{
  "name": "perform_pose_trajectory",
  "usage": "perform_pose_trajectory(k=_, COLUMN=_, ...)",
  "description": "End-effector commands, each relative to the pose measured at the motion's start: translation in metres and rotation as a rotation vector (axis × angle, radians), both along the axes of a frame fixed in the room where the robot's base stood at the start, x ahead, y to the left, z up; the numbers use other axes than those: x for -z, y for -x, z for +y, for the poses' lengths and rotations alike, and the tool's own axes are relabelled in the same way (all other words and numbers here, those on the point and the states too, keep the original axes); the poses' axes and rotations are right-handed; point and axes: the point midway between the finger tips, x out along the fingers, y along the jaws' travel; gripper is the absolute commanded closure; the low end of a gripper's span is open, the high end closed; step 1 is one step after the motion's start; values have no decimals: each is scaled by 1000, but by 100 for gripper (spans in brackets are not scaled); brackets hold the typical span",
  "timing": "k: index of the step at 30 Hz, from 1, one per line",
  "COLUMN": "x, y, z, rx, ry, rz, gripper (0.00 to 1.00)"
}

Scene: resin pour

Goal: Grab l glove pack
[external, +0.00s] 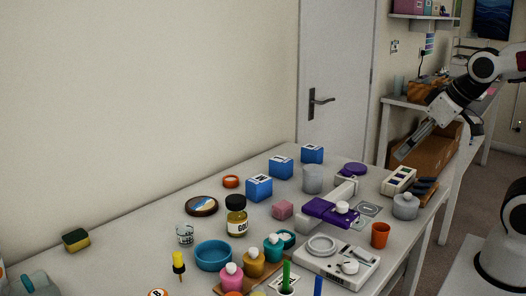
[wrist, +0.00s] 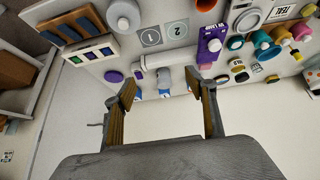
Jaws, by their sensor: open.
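Several blue boxes that look like glove packs stand in a row at the back of the table: a front one (external: 259,187), a middle one (external: 281,167) and a far one (external: 312,153). Their size letters are too small to read, so I cannot tell which is L. My gripper (wrist: 165,92) is open and empty. In the external view it hangs at the upper right, off the table's right end and well apart from the boxes. In the wrist view small blue boxes (wrist: 165,93) show far off between and beside the fingers, partly hidden.
A grey cup (external: 312,179) and a purple lid (external: 354,169) stand near the far boxes. A purple-and-white device (external: 330,211), a grey pot (external: 405,206) and a slide tray (external: 399,180) lie nearer my arm. Bottles crowd the front. The wall runs behind the boxes.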

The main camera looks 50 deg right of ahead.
Motion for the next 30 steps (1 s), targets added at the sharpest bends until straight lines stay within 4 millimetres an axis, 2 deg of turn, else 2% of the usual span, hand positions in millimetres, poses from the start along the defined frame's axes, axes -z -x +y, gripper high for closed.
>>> perform_pose_trajectory(k=3, x=0, y=-28, z=-4, rx=6, ry=6, rz=-27, gripper=44)
perform_pose_trajectory(k=17, x=9, y=-133, z=-18, rx=16, ry=25, rz=-151, gripper=44)
perform_pose_trajectory(k=30, x=36, y=-225, z=-28, rx=9, ry=28, rz=-266, gripper=44)
